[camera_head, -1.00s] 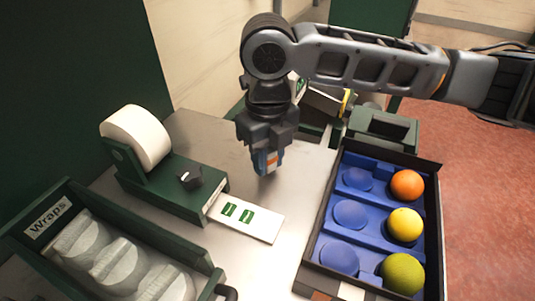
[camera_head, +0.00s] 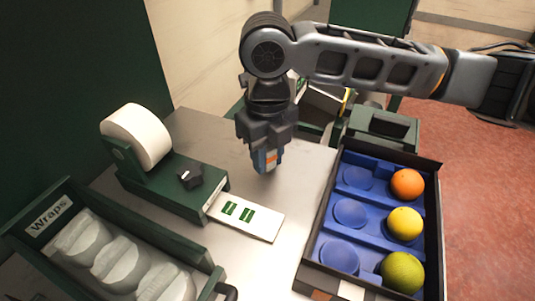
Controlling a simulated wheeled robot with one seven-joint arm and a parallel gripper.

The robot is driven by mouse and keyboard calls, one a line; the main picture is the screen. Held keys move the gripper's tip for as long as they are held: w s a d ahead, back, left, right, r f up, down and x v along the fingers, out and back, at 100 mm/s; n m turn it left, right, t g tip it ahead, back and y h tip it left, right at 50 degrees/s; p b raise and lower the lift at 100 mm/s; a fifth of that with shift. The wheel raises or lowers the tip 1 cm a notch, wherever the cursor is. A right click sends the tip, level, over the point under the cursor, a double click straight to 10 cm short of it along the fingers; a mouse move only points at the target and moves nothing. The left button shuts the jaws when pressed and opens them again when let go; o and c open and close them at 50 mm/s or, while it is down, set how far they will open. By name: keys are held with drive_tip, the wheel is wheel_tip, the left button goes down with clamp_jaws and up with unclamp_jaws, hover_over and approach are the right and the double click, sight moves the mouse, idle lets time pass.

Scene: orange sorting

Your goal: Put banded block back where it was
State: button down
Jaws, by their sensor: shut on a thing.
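The banded block (camera_head: 264,164), blue-grey with an orange patch, is in my gripper (camera_head: 266,152). The gripper points down above the metal table (camera_head: 290,166), between the label dispenser and the blue tray. Its fingers are shut on the block, which hides part of them. The block is upright, and its lower end is close to the table top. I cannot tell whether it touches the table.
A label dispenser (camera_head: 165,195) with a white roll and a strip bearing green labels (camera_head: 245,217) stands left. A "Wraps" box (camera_head: 48,220) is at front left. A black-rimmed tray (camera_head: 433,205) with orange, yellow and green fruit is at right. Bare table lies around the block.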

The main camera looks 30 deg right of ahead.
drive_tip(key=shift+f+b, duration=0.45)
drive_tip(key=shift+f, duration=0.15)
idle(0.6)
drive_tip(key=c, duration=0.8)
unclamp_jaws()
drive_tip(key=shift+o, duration=0.5)
drive_tip(key=o, duration=0.3)
drive_tip(key=shift+r, duration=0.1)
drive_tip(key=shift+r+p, duration=3.05)
drive_tip(key=shift+r, duration=0.9)
